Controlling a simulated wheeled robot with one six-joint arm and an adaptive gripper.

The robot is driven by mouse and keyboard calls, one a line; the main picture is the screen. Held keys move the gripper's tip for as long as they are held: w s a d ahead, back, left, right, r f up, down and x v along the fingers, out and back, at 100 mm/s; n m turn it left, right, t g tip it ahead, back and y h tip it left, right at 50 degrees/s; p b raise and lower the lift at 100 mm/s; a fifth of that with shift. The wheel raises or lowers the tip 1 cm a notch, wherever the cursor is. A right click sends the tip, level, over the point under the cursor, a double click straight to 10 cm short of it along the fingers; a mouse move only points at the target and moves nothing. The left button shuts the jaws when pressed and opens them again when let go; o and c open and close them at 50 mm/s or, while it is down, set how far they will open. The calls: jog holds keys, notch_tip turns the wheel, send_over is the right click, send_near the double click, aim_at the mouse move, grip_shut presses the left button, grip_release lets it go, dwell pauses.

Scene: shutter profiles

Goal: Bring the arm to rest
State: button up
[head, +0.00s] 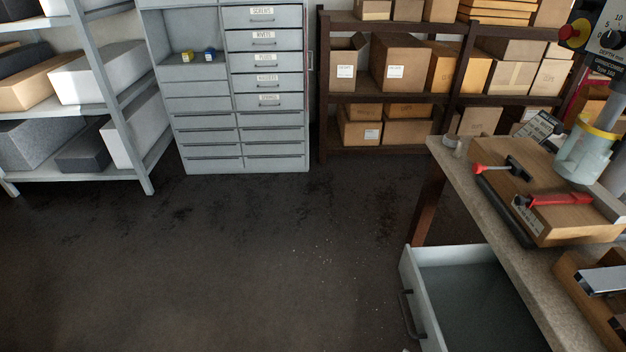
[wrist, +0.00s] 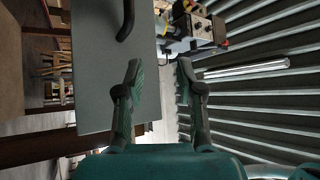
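My gripper (wrist: 160,76) shows in the wrist view with its two fingers apart and nothing between them. It is open and empty. Its left finger overlaps the edge of a flat grey panel with a dark curved handle (wrist: 127,21); I cannot tell whether they touch. My arm and gripper do not show in the head view.
In the head view, a drawer (head: 406,277) stands pulled out under the workbench (head: 485,225) at right. A drill press (head: 590,145) stands over the bench. A grey cabinet (head: 206,104) and box shelves (head: 388,98) line the back. The middle floor is clear.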

jog(key=s+r+n+g+y, duration=0.1)
jog(key=s+r+n+y, duration=0.2)
jog(key=s+n+y, duration=0.2)
jog(key=s+a+r+n+g+y, duration=0.1)
jog(key=s+r+n+y, duration=0.2)
jog(key=s+n, duration=0.6)
jog(key=s+a+r+n+y, duration=0.1)
jog(key=s+r+n+y, duration=0.3)
jog(key=s, duration=0.8)
jog(key=n+y, duration=0.2)
jog(key=n, duration=0.1)
jog(key=shift+s+a+n+g+y, duration=0.15)
jog(key=shift+s+n+g+y, duration=0.15)
jog(key=shift+g+y, duration=0.1)
